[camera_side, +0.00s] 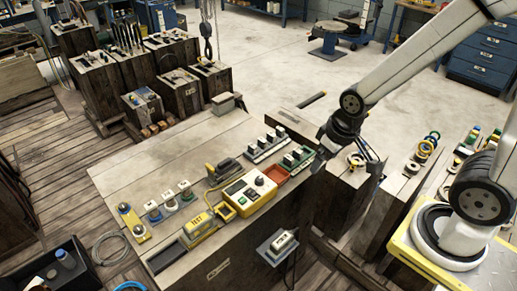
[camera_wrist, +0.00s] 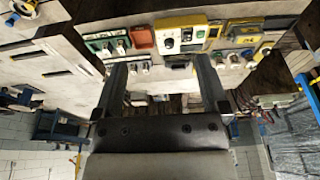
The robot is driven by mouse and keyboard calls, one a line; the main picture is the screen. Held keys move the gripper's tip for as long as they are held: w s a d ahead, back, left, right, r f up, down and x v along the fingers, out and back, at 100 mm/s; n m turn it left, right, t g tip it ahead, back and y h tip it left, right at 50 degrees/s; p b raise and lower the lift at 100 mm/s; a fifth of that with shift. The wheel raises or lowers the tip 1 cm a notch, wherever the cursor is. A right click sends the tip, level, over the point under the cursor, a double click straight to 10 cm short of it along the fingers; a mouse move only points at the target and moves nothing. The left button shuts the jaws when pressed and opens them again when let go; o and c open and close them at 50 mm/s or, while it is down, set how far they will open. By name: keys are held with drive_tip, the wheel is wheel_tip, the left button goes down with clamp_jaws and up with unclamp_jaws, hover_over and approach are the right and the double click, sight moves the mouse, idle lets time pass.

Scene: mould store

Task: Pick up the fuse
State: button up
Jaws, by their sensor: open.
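I cannot tell for certain which piece is the fuse. Small dark-topped pieces stand in a green rack (camera_side: 297,158) and a grey rack (camera_side: 265,147) on the wooden bench. The green rack also shows at the upper left of the wrist view (camera_wrist: 105,44).
A red tray (camera_side: 290,177) and a yellow-framed control box (camera_side: 250,192) sit beside the green rack. A dark clamp-like tool (camera_side: 222,171), a yellow meter (camera_side: 198,228) and white-knobbed switches (camera_side: 186,190) stand farther left. The bench's back left is clear. Wooden blocks (camera_side: 350,190) stand right of the bench.

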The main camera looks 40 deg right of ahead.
drive_tip(key=shift+w, duration=0.1)
drive_tip(key=m+g, duration=0.3)
drive_tip(key=m, duration=1.4)
hover_over(289, 157)
drive_tip(key=f, duration=1.6)
drive_tip(key=shift+s+a, duration=0.1)
drive_tip(key=shift+s, duration=0.2)
drive_tip(key=shift+w+d+f+m, duration=0.15)
drive_tip(key=shift+d+f+m, duration=0.15)
drive_tip(key=shift+m, duration=0.2)
drive_tip(key=shift+a+f, duration=0.1)
drive_tip(key=shift+f, duration=1.2)
drive_tip(key=shift+f, duration=0.15)
drive_tip(key=shift+w+a+f, duration=0.1)
drive_tip(key=shift+w+f, duration=0.05)
drive_tip(key=shift+f, duration=2.3)
